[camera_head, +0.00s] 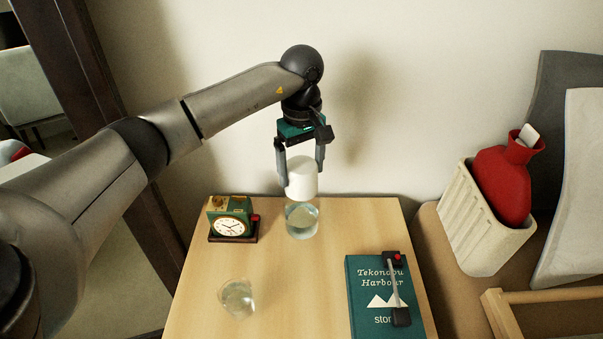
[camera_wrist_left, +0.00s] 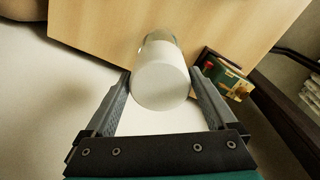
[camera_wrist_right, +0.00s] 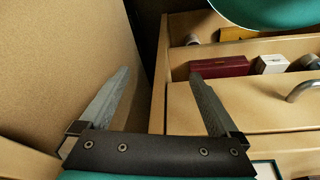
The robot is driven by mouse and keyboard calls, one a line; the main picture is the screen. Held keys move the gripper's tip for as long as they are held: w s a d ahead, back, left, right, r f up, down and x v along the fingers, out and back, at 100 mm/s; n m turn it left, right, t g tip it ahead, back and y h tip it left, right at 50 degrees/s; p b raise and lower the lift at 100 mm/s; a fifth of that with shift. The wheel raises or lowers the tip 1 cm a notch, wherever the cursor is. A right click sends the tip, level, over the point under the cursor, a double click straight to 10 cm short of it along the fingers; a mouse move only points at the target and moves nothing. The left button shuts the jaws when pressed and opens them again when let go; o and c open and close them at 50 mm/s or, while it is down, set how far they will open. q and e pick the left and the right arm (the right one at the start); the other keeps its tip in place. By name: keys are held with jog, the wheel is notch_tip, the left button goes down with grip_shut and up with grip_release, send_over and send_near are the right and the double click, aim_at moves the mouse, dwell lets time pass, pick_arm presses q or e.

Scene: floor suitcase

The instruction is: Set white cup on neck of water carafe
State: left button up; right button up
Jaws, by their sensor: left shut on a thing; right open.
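The white cup (camera_head: 301,180) is between the fingers of my left gripper (camera_head: 302,176), which is shut on it. The cup is directly over the clear water carafe (camera_head: 302,222), which stands at the back of the wooden table. The carafe's neck is hidden behind or inside the cup; I cannot tell whether the cup rests on it. In the left wrist view the cup (camera_wrist_left: 161,84) covers most of the carafe (camera_wrist_left: 160,38). My right gripper (camera_wrist_right: 160,76) is open and empty in the right wrist view, above drawers.
A green clock (camera_head: 231,222) stands left of the carafe. A clear glass (camera_head: 238,298) is at the front left. A teal book (camera_head: 362,310) with a black-and-red item (camera_head: 396,285) is at the right. A red hot-water bottle (camera_head: 500,185) sits in a cream bin (camera_head: 470,235) beyond.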

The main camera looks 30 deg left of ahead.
aim_at(301, 164)
pick_arm(q)
jog(key=shift+f, duration=0.4)
jog(key=o, duration=1.2)
jog(key=shift+o, duration=0.2)
pick_arm(e)
jog(key=shift+w+r, duration=0.1)
jog(key=shift+r, duration=0.15)
pick_arm(q)
jog(key=shift+r, duration=0.1)
jog(key=shift+r, duration=0.2)
notch_tip(301, 164, up, 10)
jog(key=p, duration=0.3)
jog(key=shift+p, duration=0.4)
jog(key=shift+r, duration=0.75)
pick_arm(e)
jog(key=s+d+f, duration=0.2)
jog(key=s+f, duration=0.2)
jog(key=f, duration=0.4)
jog(key=shift+g, duration=0.4)
jog(key=shift+s+f, duration=0.1)
jog(key=shift+s, duration=0.1)
